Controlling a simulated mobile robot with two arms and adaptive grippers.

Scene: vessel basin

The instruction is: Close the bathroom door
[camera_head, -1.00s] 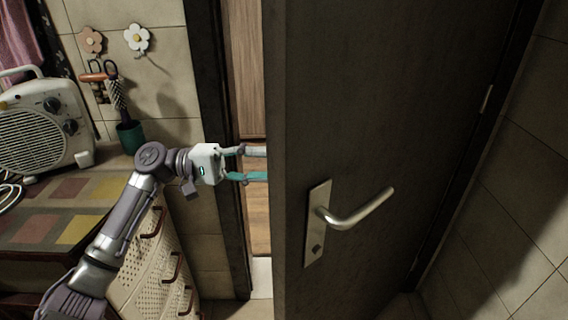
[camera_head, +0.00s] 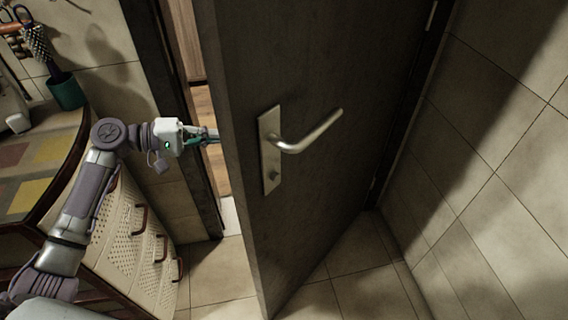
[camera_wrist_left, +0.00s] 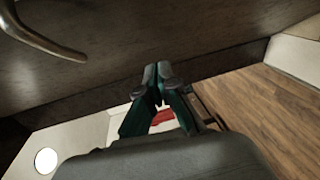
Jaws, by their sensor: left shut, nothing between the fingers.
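The bathroom door (camera_head: 340,110) is dark brown and stands ajar, with a strip of wooden floor showing between its free edge and the dark door frame (camera_head: 168,110). Its metal lever handle (camera_head: 310,135) faces me. My right gripper is not in view.
A cabinet with cream perforated drawers (camera_head: 140,235) stands at the left, below my left arm. A green cup (camera_head: 67,92) with a brush stands on its top. A tiled wall (camera_head: 490,150) rises at the right. Tiled floor (camera_head: 225,265) is clear in front of the door.

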